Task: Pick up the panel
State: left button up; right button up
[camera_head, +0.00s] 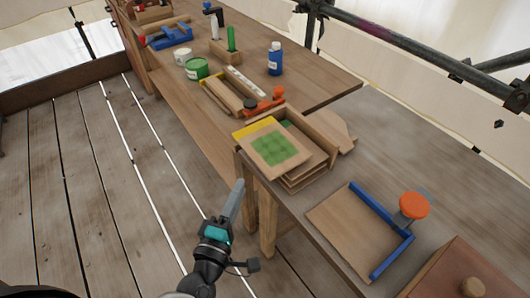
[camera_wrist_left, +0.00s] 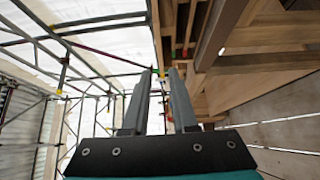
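A light wooden panel (camera_head: 273,148) with a green square on its face and a yellow strip along its far left edge lies tilted on top of a wooden box (camera_head: 318,150) at the near end of the long bench. My left gripper (camera_head: 238,187) is in front of the bench edge, below and left of the panel and apart from it. In the left wrist view the two grey fingers (camera_wrist_left: 160,85) stand apart with nothing between them. The panel cannot be made out clearly in that view. My right gripper is not in view.
A board framed by blue rails (camera_head: 378,265) with an orange-topped knob (camera_head: 413,206) lies at the near right. A wooden lid with a knob (camera_head: 473,287) is at bottom right. Beyond the box are an orange tool (camera_head: 265,103), a blue bottle (camera_head: 275,60) and a green can (camera_head: 197,69).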

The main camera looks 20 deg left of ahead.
aim_at(257, 145)
pick_arm(q)
jog(key=w+b, duration=0.1)
jog(key=w, duration=1.4)
grip_shut()
jog(key=shift+a, duration=0.1)
dwell(1.2)
